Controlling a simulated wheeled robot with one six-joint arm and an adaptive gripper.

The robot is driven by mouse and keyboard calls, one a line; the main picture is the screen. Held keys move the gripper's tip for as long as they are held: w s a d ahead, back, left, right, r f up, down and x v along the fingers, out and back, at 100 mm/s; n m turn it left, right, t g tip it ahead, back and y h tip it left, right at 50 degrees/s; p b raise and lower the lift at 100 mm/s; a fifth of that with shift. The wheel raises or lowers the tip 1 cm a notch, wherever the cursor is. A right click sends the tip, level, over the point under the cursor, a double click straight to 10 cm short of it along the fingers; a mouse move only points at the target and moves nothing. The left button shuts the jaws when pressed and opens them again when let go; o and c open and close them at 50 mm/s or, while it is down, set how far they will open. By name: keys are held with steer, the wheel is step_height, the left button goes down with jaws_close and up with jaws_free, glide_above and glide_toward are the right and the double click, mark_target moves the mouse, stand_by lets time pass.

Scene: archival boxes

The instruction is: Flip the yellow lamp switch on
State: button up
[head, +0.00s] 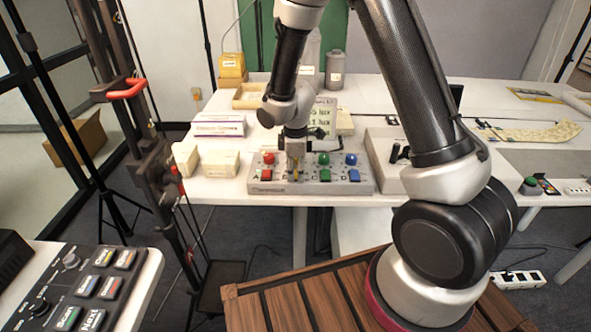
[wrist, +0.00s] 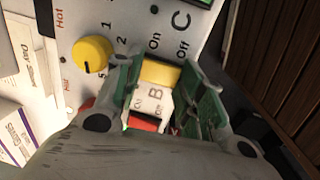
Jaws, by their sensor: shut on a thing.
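The control panel (head: 310,186) stands on the white table with a row of round coloured lamps and a row of coloured switches in front of them. My gripper (head: 295,168) reaches down over the panel's second column, between the red and green ones. In the wrist view my gripper (wrist: 161,76) has its fingers on either side of the yellow switch (wrist: 159,72) and is shut on it. The label "B" with On and Off marks lies beside the switch. The round yellow lamp (wrist: 92,53) is left of the fingers. Whether it is lit I cannot tell. In the head view my gripper hides the lamp.
The red lamp (head: 268,158), green lamp (head: 323,159) and blue lamp (head: 351,159) sit close beside my gripper. White boxes (head: 219,163) stand left of the panel. Another panel (head: 385,170) with black handles stands to its right.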

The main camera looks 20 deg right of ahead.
mark_target(296, 172)
steer(key=shift+w+g+y, duration=0.3)
steer(key=shift+g, duration=0.5)
steer(key=o, duration=1)
steer(key=r, duration=1.2)
steer(key=shift+w+d, duration=0.15)
steer(key=shift+w, duration=0.15)
